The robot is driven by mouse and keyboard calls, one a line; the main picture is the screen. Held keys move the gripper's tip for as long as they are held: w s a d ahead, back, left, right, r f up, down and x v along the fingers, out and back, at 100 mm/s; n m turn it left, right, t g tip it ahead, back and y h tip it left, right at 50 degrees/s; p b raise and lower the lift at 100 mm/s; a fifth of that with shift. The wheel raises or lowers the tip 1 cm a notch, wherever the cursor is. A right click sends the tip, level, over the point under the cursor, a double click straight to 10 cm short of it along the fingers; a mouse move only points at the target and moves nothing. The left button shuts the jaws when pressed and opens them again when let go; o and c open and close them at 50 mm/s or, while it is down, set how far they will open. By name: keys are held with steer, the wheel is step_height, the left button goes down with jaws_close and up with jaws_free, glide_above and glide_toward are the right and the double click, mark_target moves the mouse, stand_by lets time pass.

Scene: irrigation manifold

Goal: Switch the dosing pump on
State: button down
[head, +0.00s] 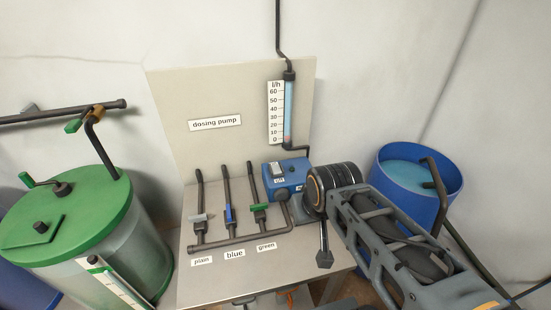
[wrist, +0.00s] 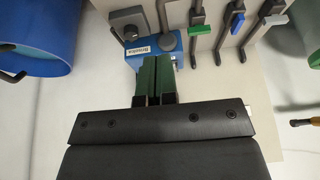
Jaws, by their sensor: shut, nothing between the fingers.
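The dosing pump (head: 292,171) is a small blue box on the bench below the board lettered "dosing pump". A pale grey switch (head: 277,168) sits on its upper left, with small white labels below it; I cannot read its position. In the wrist view the pump (wrist: 173,45) lies just beyond my gripper (wrist: 158,56). Its green fingers are shut together, empty, and overlap the pump's near edge in the picture; I cannot tell whether they touch. In the head view my wrist hides the fingers and covers the pump's right side.
A flow gauge (head: 289,108) stands above the pump, with a reddish mark near its bottom. Left of the pump are valves with white (head: 199,217), blue (head: 229,213) and green (head: 259,207) handles. A blue barrel (head: 448,172) stands right, a green-lidded tank (head: 85,215) left.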

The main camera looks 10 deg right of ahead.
steer(key=w+r+b, duration=0.1)
steer(key=w+r, duration=0.2)
steer(key=w, duration=0.4)
steer(key=w+r, duration=0.2)
steer(key=w, duration=0.5)
steer(key=g+b, duration=0.1)
steer(key=b, duration=0.1)
glide_above(276, 169)
steer(key=shift+s+d+f, duration=0.15)
steer(key=shift+s+f, duration=0.05)
steer(key=shift+f, duration=0.45)
steer(key=shift+s+d+f, duration=0.1)
steer(key=shift+s+f, duration=0.1)
steer(key=shift+f, duration=0.4)
steer(key=x, duration=0.4)
steer(key=p+x, duration=0.1)
steer(key=x, duration=0.3)
steer(key=s+p+x, duration=0.1)
steer(key=x, duration=0.3)
steer(key=shift+f, duration=0.2)
steer(key=shift+f+p, duration=0.35)
steer(key=shift+f, duration=0.6)
